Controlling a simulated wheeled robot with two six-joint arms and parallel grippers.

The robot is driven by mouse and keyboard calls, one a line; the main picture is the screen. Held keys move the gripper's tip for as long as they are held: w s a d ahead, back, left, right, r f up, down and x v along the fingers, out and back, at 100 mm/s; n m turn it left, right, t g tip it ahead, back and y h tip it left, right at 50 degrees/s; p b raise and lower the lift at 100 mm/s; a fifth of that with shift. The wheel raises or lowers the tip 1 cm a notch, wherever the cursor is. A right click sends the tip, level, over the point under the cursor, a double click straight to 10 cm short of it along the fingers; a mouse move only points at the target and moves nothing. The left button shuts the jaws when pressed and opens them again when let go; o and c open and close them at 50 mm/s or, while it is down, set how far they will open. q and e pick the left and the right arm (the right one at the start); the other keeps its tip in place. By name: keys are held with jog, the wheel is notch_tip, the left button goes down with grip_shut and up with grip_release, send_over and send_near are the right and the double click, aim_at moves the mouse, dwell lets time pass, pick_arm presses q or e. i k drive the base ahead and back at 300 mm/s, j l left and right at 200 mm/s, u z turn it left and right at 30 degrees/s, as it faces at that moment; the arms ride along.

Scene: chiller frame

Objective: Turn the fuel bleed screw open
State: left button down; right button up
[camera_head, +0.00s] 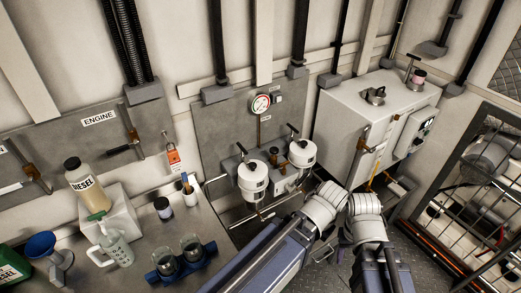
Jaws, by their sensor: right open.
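Two white filter canisters stand side by side on a grey wall panel, the left one (253,177) and the right one (302,153). Each has a dark T-shaped handle above it, the left handle (242,150) and the right handle (293,130). Small metal fittings (281,168) sit between the canisters. I cannot tell which small part is the fuel bleed screw. My right gripper (333,248) shows small and dark between my two arms, open, below and right of the canisters and apart from them. My left gripper does not show; only its arm is seen.
A grey box (345,120) stands right of the canisters. A barred cage (475,190) is at far right.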

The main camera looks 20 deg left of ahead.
aim_at(283, 164)
jog(key=i+l+u, duration=0.1)
jog(key=i+l, duration=0.25)
jog(key=i+l+u, duration=0.1)
jog(key=i+l, duration=0.2)
jog(key=l, duration=0.3)
